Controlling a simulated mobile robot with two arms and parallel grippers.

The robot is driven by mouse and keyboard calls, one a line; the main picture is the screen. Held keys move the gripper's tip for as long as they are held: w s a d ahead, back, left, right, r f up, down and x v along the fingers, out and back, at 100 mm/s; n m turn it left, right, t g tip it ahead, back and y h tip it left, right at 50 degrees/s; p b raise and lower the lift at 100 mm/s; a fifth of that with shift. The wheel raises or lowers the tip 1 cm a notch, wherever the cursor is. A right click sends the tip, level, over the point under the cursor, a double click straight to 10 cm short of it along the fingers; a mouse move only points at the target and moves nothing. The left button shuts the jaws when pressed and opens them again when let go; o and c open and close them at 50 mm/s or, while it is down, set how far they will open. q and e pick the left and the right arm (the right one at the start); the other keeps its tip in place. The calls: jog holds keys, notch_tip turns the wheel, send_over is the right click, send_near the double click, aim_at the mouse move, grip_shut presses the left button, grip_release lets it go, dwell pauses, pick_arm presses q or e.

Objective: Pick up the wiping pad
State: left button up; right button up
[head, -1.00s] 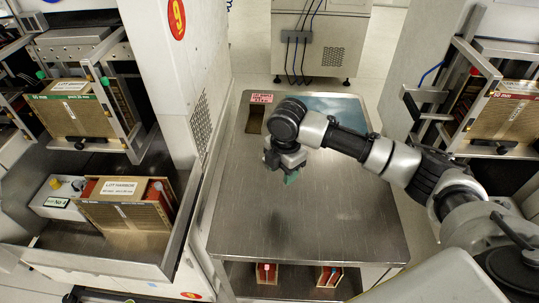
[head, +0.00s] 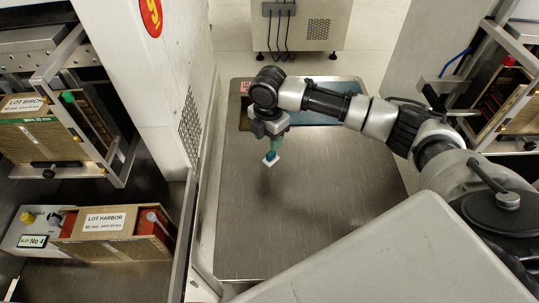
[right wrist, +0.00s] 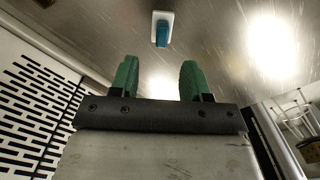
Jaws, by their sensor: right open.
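The wiping pad is a small white block with a blue grip (head: 270,160), on the steel table top (head: 285,215). In the right wrist view the pad (right wrist: 162,29) lies beyond the fingertips, with the grip toward me. My right gripper (head: 277,150) points down just over the pad in the head view and partly overlaps it. In the right wrist view its green fingers (right wrist: 159,78) are apart with nothing between them. The gap between fingers and pad cannot be judged exactly. My left gripper is in no view.
A blue tray or mat (head: 318,117) lies at the table's back. A white machine (head: 165,80) stands along the left side. Lot Harbor (head: 115,222) and Lot Birch (head: 30,105) boxes sit at the left. The table's front and middle are clear.

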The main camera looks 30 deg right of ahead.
aim_at(271, 153)
jog(key=shift+f, duration=0.95)
jog(key=f, duration=0.4)
jog(key=shift+d+f, duration=0.1)
jog(key=shift+d, duration=0.3)
jog(key=shift+f, duration=0.55)
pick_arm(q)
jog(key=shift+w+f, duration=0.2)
pick_arm(e)
grip_shut()
